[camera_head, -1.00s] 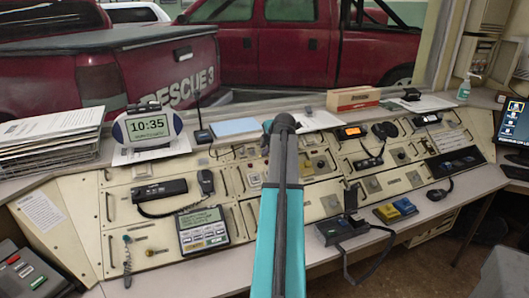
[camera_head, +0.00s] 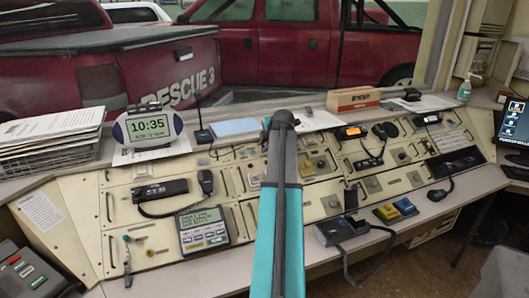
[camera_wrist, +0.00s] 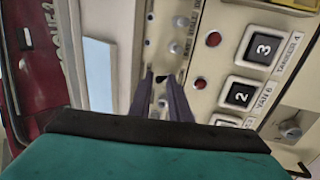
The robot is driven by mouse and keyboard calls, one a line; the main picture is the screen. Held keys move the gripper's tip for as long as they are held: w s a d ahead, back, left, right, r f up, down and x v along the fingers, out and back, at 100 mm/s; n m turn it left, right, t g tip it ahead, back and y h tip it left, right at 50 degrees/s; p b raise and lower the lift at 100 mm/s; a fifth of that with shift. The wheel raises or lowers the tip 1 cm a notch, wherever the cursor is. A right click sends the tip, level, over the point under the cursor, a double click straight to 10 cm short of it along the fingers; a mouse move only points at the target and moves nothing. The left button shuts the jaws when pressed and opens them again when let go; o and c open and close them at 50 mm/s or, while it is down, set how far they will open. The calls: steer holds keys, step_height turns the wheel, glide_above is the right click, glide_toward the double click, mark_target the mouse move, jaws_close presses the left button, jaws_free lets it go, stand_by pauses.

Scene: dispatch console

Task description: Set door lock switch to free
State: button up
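My gripper (camera_wrist: 161,82) shows in the wrist view as two dark fingers reaching towards a cream console panel. A narrow gap shows between the fingers, and I see nothing held in it. A small dark spot on the panel lies at the fingertips. I cannot tell whether it is the door lock switch. No readable label in either view marks that switch or its free setting. In the head view my teal and grey arm covers the middle of the console (camera_head: 157,246), and my gripper is hidden behind it.
A clock (camera_head: 148,128) and a keypad unit (camera_head: 202,231) stand left of my arm.

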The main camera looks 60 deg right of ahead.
steer(key=shift+s, duration=0.1)
steer(key=shift+w+d+r+p+v, duration=0.15)
steer(key=shift+p+v, duration=0.15)
steer(key=shift+v, duration=0.7)
steer(key=shift+w+r+p+v, duration=0.1)
steer(key=shift+p+v, duration=0.25)
steer(key=shift+v, duration=0.6)
steer(key=shift+w+d+r+p+v, duration=0.15)
steer(key=shift+p+v, duration=0.15)
steer(key=shift+v, duration=0.7)
steer(key=shift+a, duration=0.1)
